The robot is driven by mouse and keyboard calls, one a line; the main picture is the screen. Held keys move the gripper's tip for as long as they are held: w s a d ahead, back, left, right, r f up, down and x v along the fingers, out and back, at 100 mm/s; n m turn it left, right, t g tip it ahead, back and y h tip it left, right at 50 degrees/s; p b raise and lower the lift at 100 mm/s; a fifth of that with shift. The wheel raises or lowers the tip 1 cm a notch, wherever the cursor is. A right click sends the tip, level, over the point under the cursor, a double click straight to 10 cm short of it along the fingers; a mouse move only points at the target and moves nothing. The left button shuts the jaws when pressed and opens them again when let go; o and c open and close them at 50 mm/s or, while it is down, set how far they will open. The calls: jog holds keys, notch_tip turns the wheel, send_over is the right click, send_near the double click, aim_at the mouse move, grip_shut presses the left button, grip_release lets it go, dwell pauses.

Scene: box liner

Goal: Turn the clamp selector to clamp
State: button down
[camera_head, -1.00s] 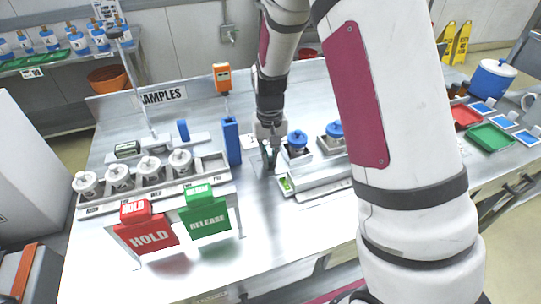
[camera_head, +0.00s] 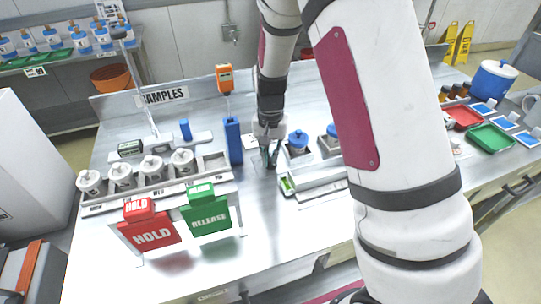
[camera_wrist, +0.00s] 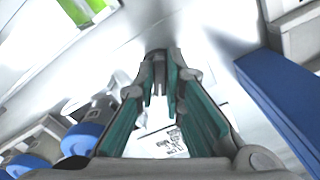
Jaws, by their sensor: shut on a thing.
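My gripper (camera_head: 268,158) points down at the steel bench, between the tall blue block and the fixture with blue-lidded jars. In the wrist view my two teal-padded fingers (camera_wrist: 160,75) come close together around a small grey part (camera_wrist: 156,53), which appears to be the clamp selector's knob. The fingers hide most of it, and its pointing direction cannot be read. A white printed card (camera_wrist: 165,142) lies below the fingers; its marking is too blurred to read. The fixture with the blue-lidded jar (camera_head: 298,142) stands just right of my gripper.
The tall blue block (camera_head: 233,141) stands close at left. A rack of several white jars (camera_head: 121,174), a red HOLD sign (camera_head: 153,233) and a green RELEASE sign (camera_head: 208,217) are further left. A small device with a green display (camera_head: 287,185) sits before the fixture. The front bench is clear.

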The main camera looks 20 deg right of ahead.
aim_at(271, 159)
jog(key=shift+r, duration=0.1)
jog(key=c, duration=1.7)
grip_release()
notch_tip(271, 159, up, 12)
jog(key=shift+f, duration=0.1)
jog(key=s+r+n+t, duration=0.2)
jog(key=s+r+n, duration=0.1)
jog(key=s+r, duration=0.95)
jog(key=s+n+t, duration=0.1)
jog(key=s, duration=0.3)
jog(key=s+r+n+t, duration=0.1)
jog(key=s, duration=0.4)
jog(key=s+n+t, duration=0.1)
jog(key=s, duration=0.3)
jog(key=shift+s+d+r, duration=0.15)
jog(key=shift+s+r, duration=0.2)
jog(key=shift+r, duration=0.05)
